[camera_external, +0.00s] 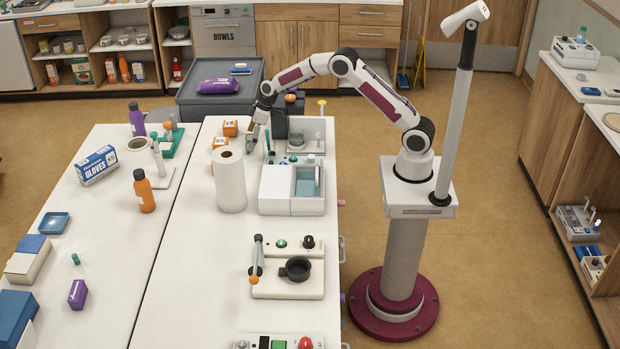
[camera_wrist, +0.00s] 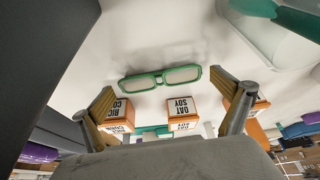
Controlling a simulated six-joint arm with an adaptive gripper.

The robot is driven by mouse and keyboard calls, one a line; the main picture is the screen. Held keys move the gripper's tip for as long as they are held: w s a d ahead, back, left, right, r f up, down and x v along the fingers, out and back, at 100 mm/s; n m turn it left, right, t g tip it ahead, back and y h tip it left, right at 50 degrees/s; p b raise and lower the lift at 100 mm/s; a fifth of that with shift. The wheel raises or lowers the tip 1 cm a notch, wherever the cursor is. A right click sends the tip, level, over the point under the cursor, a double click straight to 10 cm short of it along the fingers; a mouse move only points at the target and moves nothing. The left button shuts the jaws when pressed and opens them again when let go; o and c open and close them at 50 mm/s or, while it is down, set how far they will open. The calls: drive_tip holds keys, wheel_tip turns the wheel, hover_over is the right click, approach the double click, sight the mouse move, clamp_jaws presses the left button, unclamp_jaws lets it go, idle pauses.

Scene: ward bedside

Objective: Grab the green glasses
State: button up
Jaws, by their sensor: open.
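The green glasses (camera_wrist: 160,77) show in the wrist view, a green frame with two lenses against a white surface. They lie across the gap between my fingers, slightly tilted, with the right end higher in the picture. My gripper (camera_wrist: 166,88) is open, one finger on each side, and neither finger visibly touches the glasses. In the external view my gripper (camera_external: 254,137) points down at the far end of the white table, behind the paper roll. I cannot clearly make out the glasses there.
Orange cartons lettered "OAT SOY" (camera_wrist: 182,107) and "RICE CORN" (camera_wrist: 117,112) stand close by in the wrist view. In the external view, a paper roll (camera_external: 230,182) and a white and blue bench unit (camera_external: 287,190) stand nearby. The table's middle (camera_external: 205,270) is clear.

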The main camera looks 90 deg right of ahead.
idle(0.5)
drive_tip(key=c, duration=0.6)
drive_tip(key=shift+c, duration=0.2)
wheel_tip(320, 180, up, 10)
idle(0.4)
idle(0.4)
